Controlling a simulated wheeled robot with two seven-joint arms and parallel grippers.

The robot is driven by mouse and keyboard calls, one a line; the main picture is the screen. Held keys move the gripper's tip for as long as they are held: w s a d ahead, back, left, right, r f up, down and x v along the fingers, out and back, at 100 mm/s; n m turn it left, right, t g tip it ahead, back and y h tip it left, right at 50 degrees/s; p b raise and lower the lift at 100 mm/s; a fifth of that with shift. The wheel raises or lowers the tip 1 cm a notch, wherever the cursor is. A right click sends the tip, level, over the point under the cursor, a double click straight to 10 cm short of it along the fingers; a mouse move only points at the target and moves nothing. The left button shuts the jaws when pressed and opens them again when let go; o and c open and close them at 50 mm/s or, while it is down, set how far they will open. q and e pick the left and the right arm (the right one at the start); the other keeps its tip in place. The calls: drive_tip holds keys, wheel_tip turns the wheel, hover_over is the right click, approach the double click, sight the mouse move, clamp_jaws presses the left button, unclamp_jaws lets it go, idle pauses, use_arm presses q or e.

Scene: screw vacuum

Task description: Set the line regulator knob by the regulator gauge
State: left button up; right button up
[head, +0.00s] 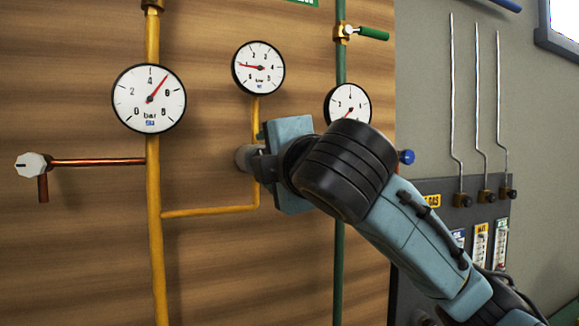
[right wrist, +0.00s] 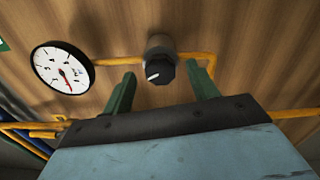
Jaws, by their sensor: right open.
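The regulator knob (right wrist: 159,72) is dark, with a white pointer mark, on a grey body beside a thin yellow pipe. In the head view only the grey regulator body (head: 243,157) shows; the knob face is hidden by my right gripper. My right gripper (head: 258,160) is in front of it. In the right wrist view its two green fingers are apart, with the knob between and beyond them; contact is not visible. The regulator gauge (head: 258,67) tops the same yellow pipe, its red needle pointing left. The gauge also shows in the wrist view (right wrist: 63,67). My left gripper is out of view.
A larger gauge (head: 149,98) sits on the thick yellow pipe at left. A white-handled valve (head: 33,165) ends a copper pipe. Another gauge (head: 348,104) on the green pipe is partly behind my arm. Flow tubes (head: 481,245) stand at right.

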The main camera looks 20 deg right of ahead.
drive_tip(key=s+b, duration=0.2)
drive_tip(key=s, duration=0.9)
drive_tip(key=shift+s+d, duration=0.25)
drive_tip(key=shift+s, duration=0.15)
